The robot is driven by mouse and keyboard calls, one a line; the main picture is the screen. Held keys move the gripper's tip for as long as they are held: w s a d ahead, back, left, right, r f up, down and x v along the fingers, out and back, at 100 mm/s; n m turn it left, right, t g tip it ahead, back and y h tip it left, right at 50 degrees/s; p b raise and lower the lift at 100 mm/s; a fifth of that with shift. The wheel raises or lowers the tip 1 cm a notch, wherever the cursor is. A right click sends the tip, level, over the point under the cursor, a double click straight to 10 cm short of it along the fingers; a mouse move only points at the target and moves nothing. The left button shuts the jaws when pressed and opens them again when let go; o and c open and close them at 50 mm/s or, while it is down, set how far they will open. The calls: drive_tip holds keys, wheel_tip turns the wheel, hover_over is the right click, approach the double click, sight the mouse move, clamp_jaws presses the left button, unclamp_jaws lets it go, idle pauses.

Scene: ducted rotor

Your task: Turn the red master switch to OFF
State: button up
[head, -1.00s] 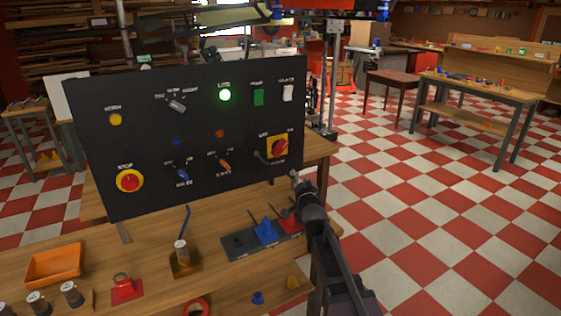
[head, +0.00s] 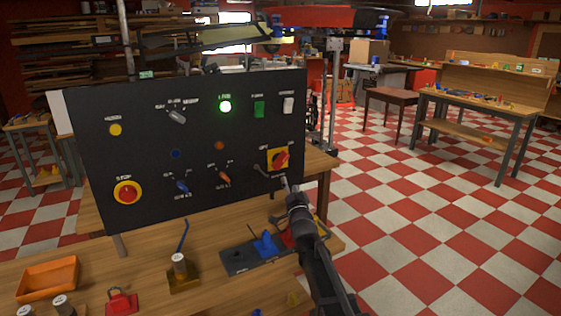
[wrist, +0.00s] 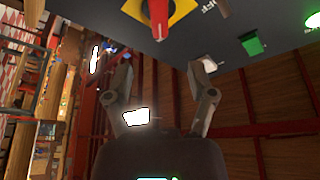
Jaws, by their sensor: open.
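The red master switch (head: 281,160) is a red handle on a yellow square plate, at the lower right of the black control panel (head: 130,155). Its handle looks tilted in the head view. The handle (wrist: 159,15) and plate also show at the top of the wrist view, cut off by the edge. My gripper (head: 273,178) is just below and in front of the switch. In the wrist view the gripper (wrist: 162,72) has its two fingers spread, with nothing between them and the handle beyond. I see no contact.
Below, a dark tray with a blue piece (head: 264,243) lies on the wooden bench close to my arm. Open checkered floor lies right.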

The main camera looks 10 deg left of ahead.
sight(282, 162)
drive_tip(key=p+x, duration=0.3)
drive_tip(key=x, duration=0.9)
drive_tip(key=shift+w, duration=0.35)
